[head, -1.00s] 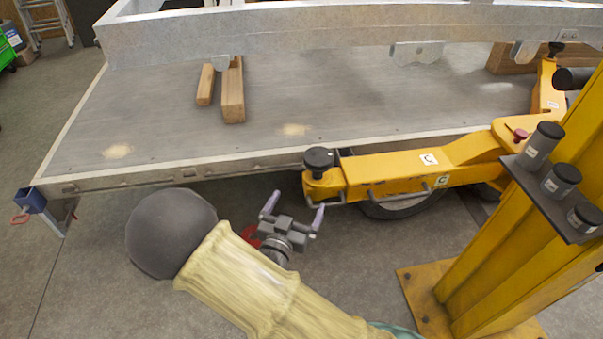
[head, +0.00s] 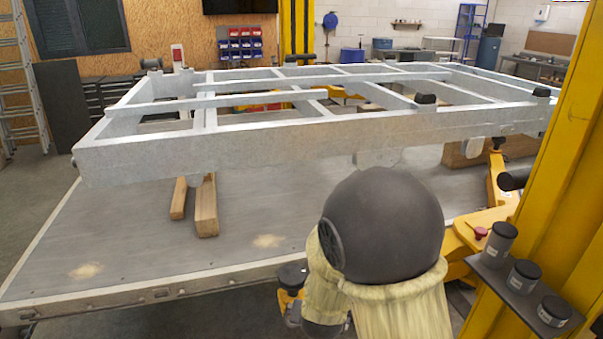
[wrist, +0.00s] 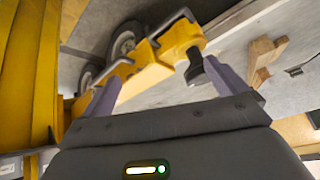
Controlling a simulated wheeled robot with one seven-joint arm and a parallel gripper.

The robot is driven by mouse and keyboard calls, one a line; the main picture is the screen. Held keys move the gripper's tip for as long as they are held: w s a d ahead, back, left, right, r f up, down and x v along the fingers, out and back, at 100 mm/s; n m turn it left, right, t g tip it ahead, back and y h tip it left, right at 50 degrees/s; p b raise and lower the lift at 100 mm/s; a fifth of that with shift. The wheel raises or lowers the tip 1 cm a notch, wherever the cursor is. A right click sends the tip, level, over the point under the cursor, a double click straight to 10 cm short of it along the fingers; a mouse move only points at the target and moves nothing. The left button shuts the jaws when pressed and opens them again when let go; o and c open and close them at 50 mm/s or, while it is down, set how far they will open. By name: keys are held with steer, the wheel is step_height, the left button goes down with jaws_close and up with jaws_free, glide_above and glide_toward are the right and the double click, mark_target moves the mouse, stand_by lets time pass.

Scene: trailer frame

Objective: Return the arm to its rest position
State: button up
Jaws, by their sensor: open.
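My gripper (wrist: 163,88) shows in the wrist view with its two purple-grey fingers spread apart and nothing between them. Beyond the fingers is the yellow lift arm (wrist: 160,65) with its black pad (wrist: 194,68). In the head view my arm, with a dark round joint and a cream sleeve, covers the lower middle. My gripper is hidden in that view. The trailer frame (head: 250,137), a grey metal grid, lies above the flat grey trailer bed (head: 130,250).
The yellow lift post (head: 560,150) stands close on the right, with a holder of black-capped cylinders (head: 525,275). Wooden blocks (head: 205,207) lie on the bed below the frame. A wheel (wrist: 125,40) is beside the lift arm. Open floor shows at the left (head: 30,195).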

steer(key=s+d+r+n+g+p, duration=0.2)
steer(key=s+d+r+g+p, duration=0.1)
steer(key=s+d+r, duration=0.6)
steer(key=s+d+g, duration=0.1)
steer(key=s+d, duration=0.1)
steer(key=d, duration=0.1)
steer(key=shift+s+r+n+g, duration=0.15)
steer(key=shift+r+n+g, duration=0.15)
steer(key=shift+r, duration=0.1)
stand_by(0.3)
